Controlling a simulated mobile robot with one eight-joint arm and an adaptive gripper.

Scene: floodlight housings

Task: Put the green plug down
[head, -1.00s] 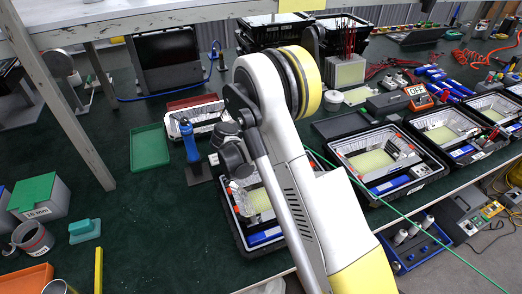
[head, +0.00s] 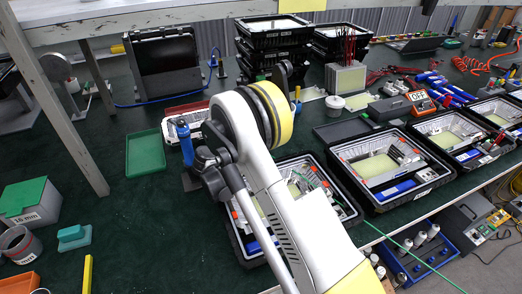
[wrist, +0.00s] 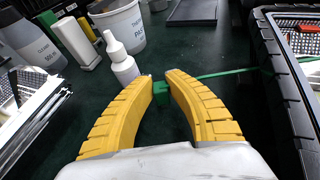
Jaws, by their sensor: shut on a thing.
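The green plug (wrist: 161,95) is a small green block between the yellow fingertips of my gripper (wrist: 160,90) in the wrist view. The fingers are shut on it, and it is held over the dark green table top; its height above the table cannot be told. A thin green cable (wrist: 220,73) runs from the plug to the right, towards a black box. In the head view the green cable (head: 398,247) crosses the table's front edge. My arm hides the gripper and the plug there.
A white dropper bottle (wrist: 122,65) stands just beyond the left finger, with a white tub (wrist: 121,28) behind it. A black box (wrist: 276,70) stands close on the right.

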